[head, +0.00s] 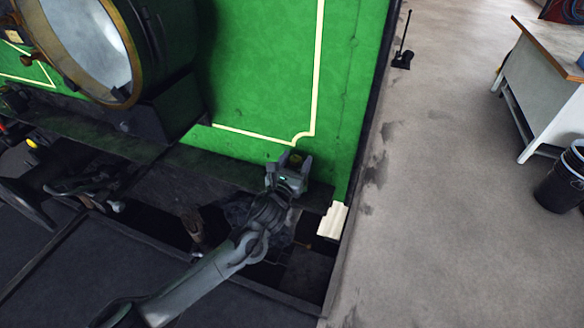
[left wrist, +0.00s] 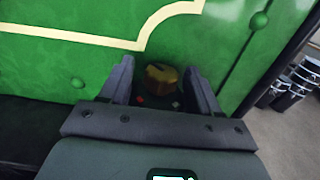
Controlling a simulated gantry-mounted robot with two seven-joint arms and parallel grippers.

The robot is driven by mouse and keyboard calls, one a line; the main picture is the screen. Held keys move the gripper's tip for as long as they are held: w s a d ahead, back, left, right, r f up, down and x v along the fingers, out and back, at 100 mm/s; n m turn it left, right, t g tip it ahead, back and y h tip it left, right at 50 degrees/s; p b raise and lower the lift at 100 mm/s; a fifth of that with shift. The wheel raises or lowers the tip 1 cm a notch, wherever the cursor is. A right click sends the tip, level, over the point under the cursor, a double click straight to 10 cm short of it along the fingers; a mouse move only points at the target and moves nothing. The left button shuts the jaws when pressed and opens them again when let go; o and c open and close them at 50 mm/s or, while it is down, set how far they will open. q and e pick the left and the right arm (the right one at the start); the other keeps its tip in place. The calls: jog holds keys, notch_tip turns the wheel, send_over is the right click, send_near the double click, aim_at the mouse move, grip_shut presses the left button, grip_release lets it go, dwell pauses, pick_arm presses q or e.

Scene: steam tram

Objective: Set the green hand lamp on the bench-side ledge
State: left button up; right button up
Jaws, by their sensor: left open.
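My left gripper (head: 289,168) is in front of the lower edge of the green tram panel. Its jaws are open. In the left wrist view, a small brass-topped object (left wrist: 161,76) with a dark body and a red spot lies between the two fingers (left wrist: 160,88), with a visible gap on both sides. It may be the hand lamp, but its body is mostly hidden and I cannot make out green on it. A white bench (head: 545,95) with a wooden top stands at the right. I cannot make out a ledge on it. My right gripper is not in view.
The green panel (head: 265,70) with cream lining rises behind the gripper. A large round headlamp (head: 90,45) juts out at upper left. A dark bin (head: 563,180) stands by the bench. The concrete floor (head: 440,190) between tram and bench is mostly clear.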

pick_arm(q)
jog(key=shift+s+a+r, duration=0.15)
jog(key=shift+s+a, duration=0.05)
jog(key=shift+s, duration=0.25)
jog(key=s+a+f+n+g+y+p, duration=0.1)
jog(key=s+a+f+n+g, duration=0.15)
jog(key=s+n, duration=0.5)
jog(key=s+a+f+n+g+y, duration=0.1)
jog(key=s+f+n+g, duration=0.1)
jog(key=s+f+n, duration=0.5)
jog(key=s+a+n+g+y+p, duration=0.1)
jog(key=s+a+n+g, duration=0.1)
jog(key=s+n, duration=0.65)
jog(key=s+a+f+n+g+y, duration=0.1)
jog(key=s+a+f+n+g, duration=0.2)
jog(key=s+a+n, duration=0.4)
jog(key=s+a+f+n+g+y, duration=0.1)
jog(key=s+a+f+n+g, duration=0.2)
jog(key=s+a+n, duration=0.4)
jog(key=s+g, duration=0.1)
jog(key=s, duration=0.7)
jog(key=shift+s+a+n, duration=0.3)
jog(key=shift+r, duration=0.1)
notch_tip(320, 180, up, 36)
jog(key=p, duration=3.6)
